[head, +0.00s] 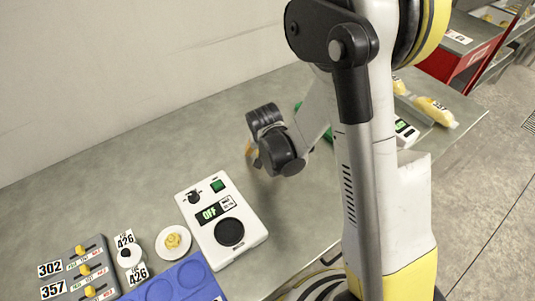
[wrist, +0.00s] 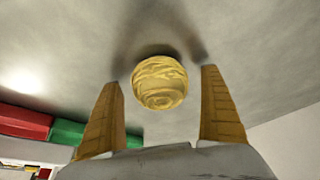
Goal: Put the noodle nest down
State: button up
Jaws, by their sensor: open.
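The noodle nest (wrist: 160,82) is a round yellow coil in the wrist view, on or close to the grey worktop, with a shadow beside it. My gripper (wrist: 163,100) is open, with one orange-yellow finger on each side of the nest and a visible gap on both sides. In the head view my gripper (head: 251,154) is low over the middle of the grey worktop (head: 130,175). The nest between the fingers cannot be made out there, behind the wrist.
A white device reading OFF (head: 230,232) stands in front of my gripper. A small yellow item sits on a white dish (head: 162,252), beside a blue tray (head: 190,264) and a slider panel (head: 80,252). Yellow bags (head: 435,111) lie at right. The worktop's left side is clear.

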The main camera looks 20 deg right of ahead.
jog(key=c, duration=1.5)
jog(key=shift+o, duration=0.2)
notch_tip(320, 180, up, 4)
jog(key=shift+r+p, duration=0.15)
jog(key=shift+p, duration=0.85)
jog(key=s+d+r+p, duration=0.3)
jog(key=s+d+r, duration=0.25)
jog(key=d, duration=0.35)
jog(key=a+f+n+b, duration=0.1)
jog(key=a, duration=0.1)
jog(key=a+f+n+y+b, duration=0.1)
jog(key=a, duration=0.1)
jog(key=a+n+b, duration=0.2)
jog(key=a, duration=0.1)
jog(key=shift+s+a+f+y, duration=0.1)
jog(key=shift+f+y, duration=0.2)
jog(key=shift+f, duration=0.1)
jog(key=shift+a+r, duration=0.15)
